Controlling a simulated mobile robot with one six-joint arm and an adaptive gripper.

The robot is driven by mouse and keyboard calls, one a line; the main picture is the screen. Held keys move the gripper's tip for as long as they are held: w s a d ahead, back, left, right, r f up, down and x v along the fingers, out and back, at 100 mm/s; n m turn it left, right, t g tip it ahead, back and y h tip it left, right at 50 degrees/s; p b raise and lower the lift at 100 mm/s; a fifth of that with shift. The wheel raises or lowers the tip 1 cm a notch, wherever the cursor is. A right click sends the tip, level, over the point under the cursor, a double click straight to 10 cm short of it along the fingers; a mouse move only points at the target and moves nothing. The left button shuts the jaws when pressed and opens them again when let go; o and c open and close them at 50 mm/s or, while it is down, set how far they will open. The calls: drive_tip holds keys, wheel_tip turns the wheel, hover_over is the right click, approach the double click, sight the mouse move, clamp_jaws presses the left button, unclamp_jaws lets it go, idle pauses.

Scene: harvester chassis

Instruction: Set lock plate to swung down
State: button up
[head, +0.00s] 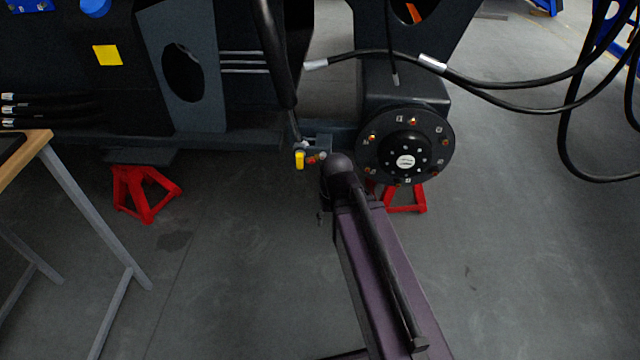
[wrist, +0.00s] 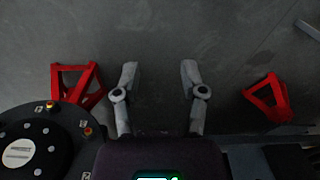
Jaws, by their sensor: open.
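A small yellow part (head: 299,160) hangs beside a blue-grey bracket (head: 318,143) with orange-red pieces, under the chassis and left of the wheel hub. I cannot tell for sure which piece is the lock plate or how it is swung. My arm reaches up to this spot, and its dark end hides part of the bracket. My gripper (wrist: 159,72) shows in the wrist view with two grey fingers spread apart and nothing between them but floor. In the head view its fingers are mostly hidden by my arm. The yellow part is not visible in the wrist view.
The round wheel hub (head: 405,146) with studs is close to the right of my arm's end; it also shows in the wrist view (wrist: 45,145). Red stands (head: 146,193) are under the chassis. A black cylinder (head: 274,50) slopes down above the bracket. A wooden-topped table (head: 30,145) stands left.

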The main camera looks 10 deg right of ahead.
drive_tip(key=w+f+m+t+y+b, duration=0.1)
drive_tip(key=w+f+t+y+b, duration=0.1)
drive_tip(key=w+f+y+b, duration=0.15)
drive_tip(key=m+t+y+b, duration=0.2)
drive_tip(key=m+t+b, duration=0.65)
drive_tip(key=t, duration=0.25)
approach(314, 162)
drive_tip(key=s+d, duration=0.1)
drive_tip(key=s, duration=0.1)
drive_tip(key=shift+s+r+b, duration=0.25)
drive_tip(key=shift+r+b, duration=0.15)
drive_tip(key=shift+r, duration=0.05)
drive_tip(key=b+x, duration=0.4)
drive_tip(key=x, duration=0.9)
drive_tip(key=shift+w+a+f, duration=0.1)
drive_tip(key=shift+w+f, duration=0.15)
drive_tip(key=shift+w, duration=0.1)
clamp_jaws()
